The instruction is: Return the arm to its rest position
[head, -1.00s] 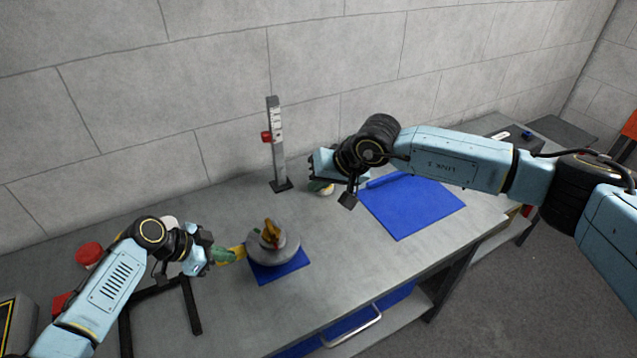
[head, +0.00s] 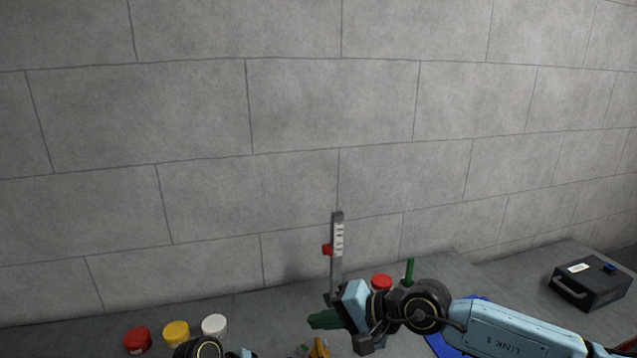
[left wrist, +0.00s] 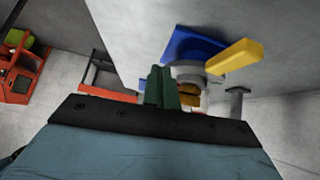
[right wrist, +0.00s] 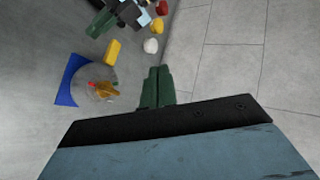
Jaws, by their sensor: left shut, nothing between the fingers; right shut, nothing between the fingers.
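My right gripper (head: 326,320) shows in the head view low in front of the upright scale, its green fingers pointing left. Its fingers (right wrist: 157,86) are together and empty in the right wrist view. My left gripper's green fingers (left wrist: 160,86) are together and empty in the left wrist view. They also show at the top of the right wrist view (right wrist: 101,24), close to a yellow block (right wrist: 112,52). In the head view only part of my left wrist shows at the bottom edge.
A grey round part (right wrist: 98,88) with an orange-yellow top stands on a blue mat (right wrist: 68,84). The scale (head: 337,250) with a red slider stands by the wall. Red (head: 137,340), yellow (head: 176,333) and white (head: 214,325) jars stand left. A black case (head: 592,283) is right.

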